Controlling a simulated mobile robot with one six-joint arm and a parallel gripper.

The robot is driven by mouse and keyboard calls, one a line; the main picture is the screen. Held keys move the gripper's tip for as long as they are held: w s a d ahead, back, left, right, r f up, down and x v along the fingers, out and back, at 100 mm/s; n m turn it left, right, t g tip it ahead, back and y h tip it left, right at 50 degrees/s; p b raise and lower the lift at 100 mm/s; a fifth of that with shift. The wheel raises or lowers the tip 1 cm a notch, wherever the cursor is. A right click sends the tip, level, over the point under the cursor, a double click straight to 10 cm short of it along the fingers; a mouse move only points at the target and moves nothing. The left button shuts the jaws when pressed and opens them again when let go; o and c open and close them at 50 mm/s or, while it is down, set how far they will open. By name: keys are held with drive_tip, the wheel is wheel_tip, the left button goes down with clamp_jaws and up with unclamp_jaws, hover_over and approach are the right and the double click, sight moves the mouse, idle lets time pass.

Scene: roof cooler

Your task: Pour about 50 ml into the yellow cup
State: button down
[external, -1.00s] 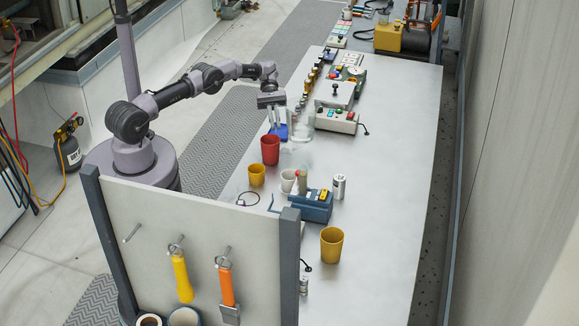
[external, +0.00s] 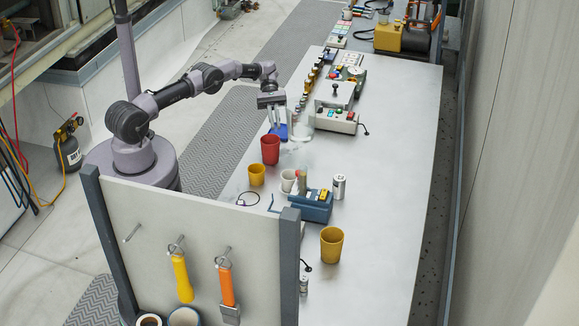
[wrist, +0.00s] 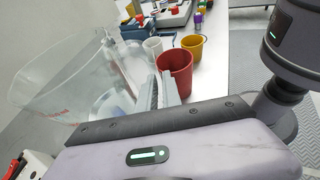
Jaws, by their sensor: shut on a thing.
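A clear, see-through jug (external: 301,119) is at my gripper (external: 277,122), on its right side in the external view. In the wrist view the jug (wrist: 62,85) fills the left, and my gripper (wrist: 160,92) is shut on it; the exact grip point is unclear. Any liquid level is hard to make out. A small yellow cup (external: 257,175) stands upright on the table, nearer the camera than my gripper, just past a red cup (external: 270,149). It also shows in the wrist view (wrist: 194,46), behind the red cup (wrist: 176,74). A larger yellow cup (external: 332,246) stands farther along the table.
A white cup (external: 288,181) and a blue device (external: 312,207) stand right of the small yellow cup, with a silver can (external: 339,186) beyond. A blue item (external: 281,132) is below my gripper. Bottles and control boxes (external: 337,120) line the table behind. The table's right side is clear.

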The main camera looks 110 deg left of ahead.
drive_tip(key=shift+w+r, duration=0.1)
drive_tip(key=w+d+r+p, duration=0.2)
drive_tip(key=w+d+r, duration=0.1)
drive_tip(key=w+d, duration=0.55)
drive_tip(key=w+d+r+p, duration=0.1)
drive_tip(key=w+d+r, duration=0.3)
drive_tip(key=w+d, duration=0.45)
drive_tip(key=w+d+r+p, duration=0.1)
drive_tip(key=w+d, duration=0.3)
drive_tip(key=d, duration=0.5)
drive_tip(key=w+d+p, duration=0.1)
drive_tip(key=w+d, duration=0.4)
drive_tip(key=d, duration=0.5)
drive_tip(key=shift+d+r+p, duration=0.3)
drive_tip(key=shift+r, duration=0.1)
drive_tip(key=shift+w+d+y+b, duration=0.1)
drive_tip(key=shift+y+b, duration=0.2)
drive_tip(key=shift+b, duration=0.05)
